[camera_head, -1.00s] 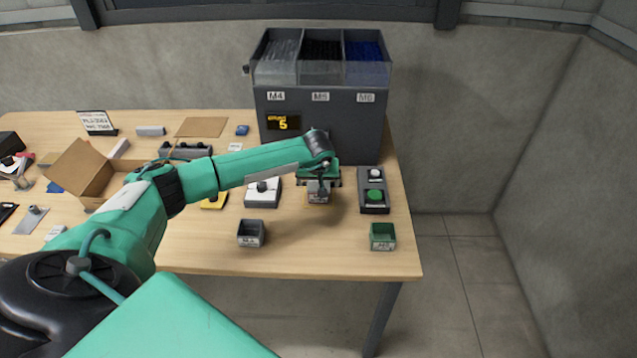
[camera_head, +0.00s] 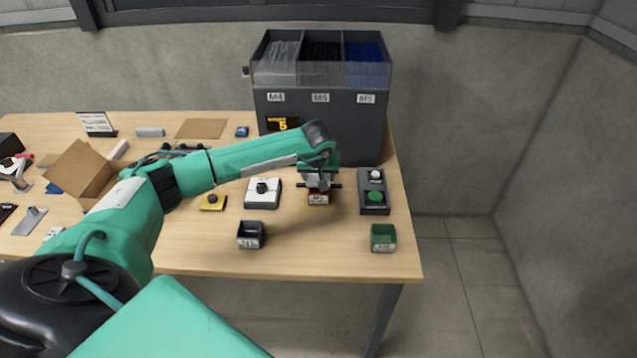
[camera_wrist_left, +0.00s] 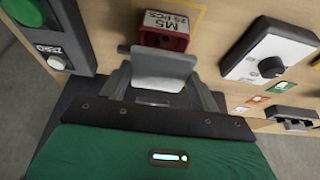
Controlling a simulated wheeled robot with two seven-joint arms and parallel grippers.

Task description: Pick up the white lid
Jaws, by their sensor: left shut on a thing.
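The white lid (camera_wrist_left: 162,72) shows in the left wrist view as a pale, plate-like piece between my left gripper's fingers. My left gripper (camera_head: 319,184) is shut on it, just above a small red bin (camera_head: 318,198) labelled M5. The red bin stands in a yellow outline on the table and also shows beyond the fingers in the left wrist view (camera_wrist_left: 165,32). In the head view the arm and gripper hide most of the lid. Whether the lid touches the bin cannot be told. My right gripper is not in view.
A white-topped box with a black knob (camera_head: 262,194) stands left of the gripper, and a button box (camera_head: 373,191) stands close on the right. The tall grey dispenser (camera_head: 320,120) rises behind. A black bin (camera_head: 250,235) and green bin (camera_head: 383,238) stand in front.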

